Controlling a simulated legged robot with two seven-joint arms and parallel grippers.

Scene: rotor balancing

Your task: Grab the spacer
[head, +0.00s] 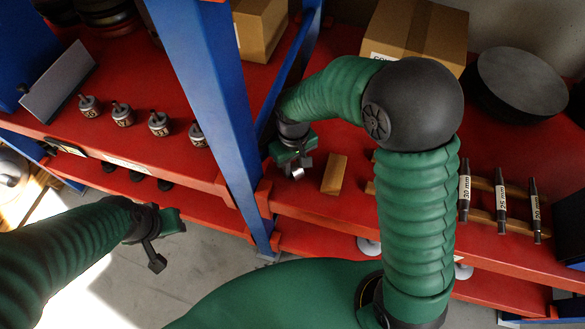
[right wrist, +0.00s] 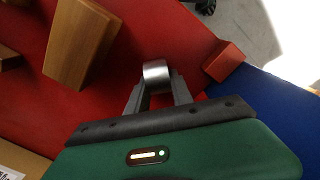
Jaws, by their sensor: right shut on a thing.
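The spacer is a small silver metal cylinder (right wrist: 157,75). In the right wrist view it sits between the two fingertips of my right gripper (right wrist: 158,88), which is shut on it. In the head view my right gripper (head: 297,170) is over the red shelf at the blue post, with the spacer only a small bright spot at its tips. I cannot tell whether the spacer touches the shelf. My left gripper (head: 155,257) hangs over the grey floor at lower left, away from the shelves. Its finger opening is not clear.
A wooden block (head: 335,174) stands right of my right gripper on the red shelf (head: 330,207). A blue post (head: 207,100) rises to the left. Labelled dark pins (head: 501,200) lie on wooden rails at right. Cardboard boxes (head: 415,33) and a dark disc (head: 520,82) are behind.

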